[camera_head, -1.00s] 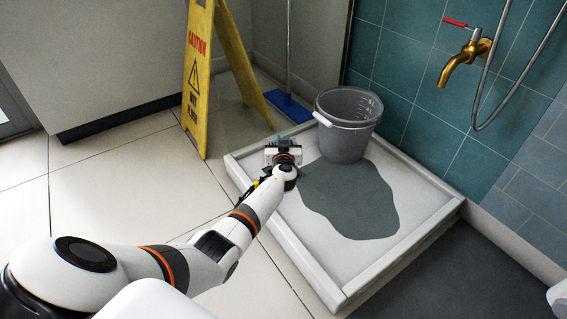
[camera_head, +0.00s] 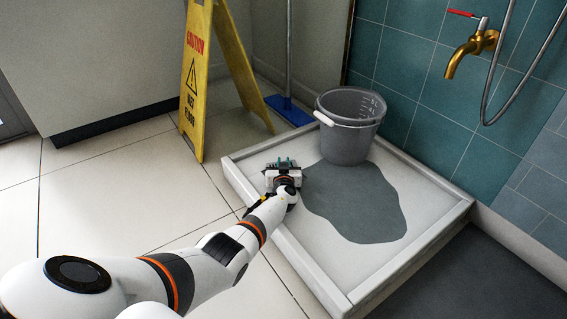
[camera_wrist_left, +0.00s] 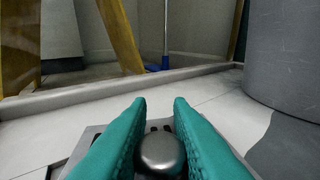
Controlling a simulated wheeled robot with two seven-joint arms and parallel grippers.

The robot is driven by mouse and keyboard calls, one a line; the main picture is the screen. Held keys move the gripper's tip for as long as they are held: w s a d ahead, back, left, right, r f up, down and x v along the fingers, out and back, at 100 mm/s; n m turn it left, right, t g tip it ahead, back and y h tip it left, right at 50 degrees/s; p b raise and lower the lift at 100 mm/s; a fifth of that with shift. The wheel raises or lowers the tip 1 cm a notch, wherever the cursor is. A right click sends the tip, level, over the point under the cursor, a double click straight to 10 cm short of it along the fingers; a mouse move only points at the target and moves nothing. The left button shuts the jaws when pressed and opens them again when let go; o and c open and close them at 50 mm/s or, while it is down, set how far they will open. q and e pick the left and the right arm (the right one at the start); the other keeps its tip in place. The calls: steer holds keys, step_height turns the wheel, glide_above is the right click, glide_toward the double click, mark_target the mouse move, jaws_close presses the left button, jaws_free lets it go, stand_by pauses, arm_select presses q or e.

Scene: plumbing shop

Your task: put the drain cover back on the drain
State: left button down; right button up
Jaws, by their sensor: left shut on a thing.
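The drain cover (camera_wrist_left: 92,137) is a grey metal plate with dark slots and a rounded metal knob (camera_wrist_left: 160,153). In the left wrist view, the teal fingers of my left gripper (camera_wrist_left: 160,125) are shut on the knob from both sides. In the head view, my left gripper (camera_head: 282,164) is over the left part of the white shower tray (camera_head: 325,262), and the cover is hidden by it. I cannot tell whether the plate touches the tray floor. The drain opening does not show in either view. My right gripper is not in view.
A grey bucket (camera_head: 349,125) stands at the tray's back corner, also seen in the wrist view (camera_wrist_left: 285,60). A dark puddle (camera_head: 355,205) covers the tray's middle. A yellow caution sign (camera_head: 196,85) and blue mop (camera_head: 288,110) stand behind the tray. A brass tap (camera_head: 468,50) is on the tiled wall.

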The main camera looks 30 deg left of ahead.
arm_select(q)
steer(key=shift+f, duration=0.25)
stand_by(0.3)
steer(key=shift+f, duration=0.1)
steer(key=c, duration=1.2)
jaws_free()
steer(key=shift+d+f, duration=0.1)
steer(key=shift+c, duration=0.2)
steer(key=shift+s+d, duration=0.1)
steer(key=p+v, duration=0.7)
steer(key=v, duration=0.3)
steer(key=shift+s, duration=0.15)
steer(key=shift+s+d+p, duration=0.45)
steer(key=shift+s, duration=0.1)
